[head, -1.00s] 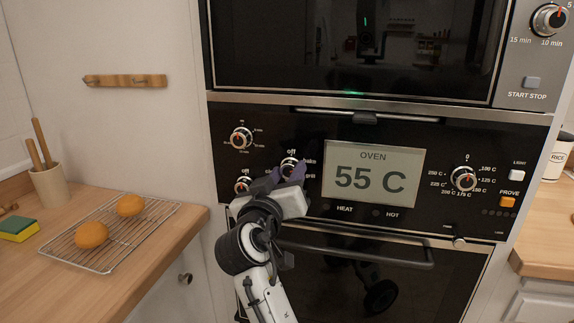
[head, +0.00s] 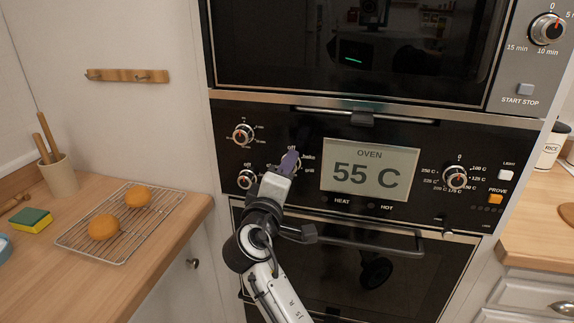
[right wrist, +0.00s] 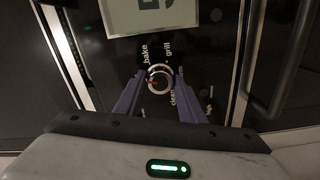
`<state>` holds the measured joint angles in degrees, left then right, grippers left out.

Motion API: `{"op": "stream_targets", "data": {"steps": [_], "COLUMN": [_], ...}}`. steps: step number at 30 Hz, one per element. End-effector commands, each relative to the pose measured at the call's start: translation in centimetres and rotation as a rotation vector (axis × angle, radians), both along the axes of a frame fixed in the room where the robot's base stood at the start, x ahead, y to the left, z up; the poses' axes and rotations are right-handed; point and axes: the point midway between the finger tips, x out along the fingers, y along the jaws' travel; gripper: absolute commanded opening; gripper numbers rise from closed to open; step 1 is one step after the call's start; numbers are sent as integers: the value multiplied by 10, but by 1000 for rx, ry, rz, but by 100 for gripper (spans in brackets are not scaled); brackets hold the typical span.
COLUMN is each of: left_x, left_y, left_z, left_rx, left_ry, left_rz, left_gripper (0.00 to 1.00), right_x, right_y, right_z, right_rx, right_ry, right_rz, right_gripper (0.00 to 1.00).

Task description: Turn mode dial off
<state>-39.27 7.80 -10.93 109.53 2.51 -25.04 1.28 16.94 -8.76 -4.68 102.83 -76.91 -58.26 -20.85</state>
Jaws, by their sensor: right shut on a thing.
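The mode dial (right wrist: 161,79) is a round silver knob with a red mark on the black oven panel. Its "bake", "grill" and "clean" labels show in the right wrist view, where the red mark points left. My right gripper (head: 289,163) has its purple fingers on either side of this dial and is shut on it. In the head view the fingers hide most of the dial, and the "off" label shows just above them. My left gripper is not in view.
The oven display (head: 370,172) reads 55 C, right of the dial. Other knobs sit at the upper left (head: 243,134), lower left (head: 247,179) and right (head: 455,177). The oven door handle (head: 365,243) runs below. A counter with a wire rack (head: 128,238) is at left.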

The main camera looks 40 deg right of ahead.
Motion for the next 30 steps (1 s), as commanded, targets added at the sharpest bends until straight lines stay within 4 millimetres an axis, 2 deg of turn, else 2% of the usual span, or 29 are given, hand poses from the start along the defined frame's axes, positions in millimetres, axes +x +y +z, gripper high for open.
{"op": "stream_targets", "data": {"steps": [12,30], "left_x": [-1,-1], "left_y": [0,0], "left_z": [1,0], "left_rx": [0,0], "left_ry": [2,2], "left_rz": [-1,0], "left_gripper": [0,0], "right_x": [-1,-1], "right_y": [0,-1], "right_z": [-4,-4], "right_rx": [-149,-183], "right_ry": [186,226], "right_rz": [-2,-2], "right_gripper": [14,14]}}
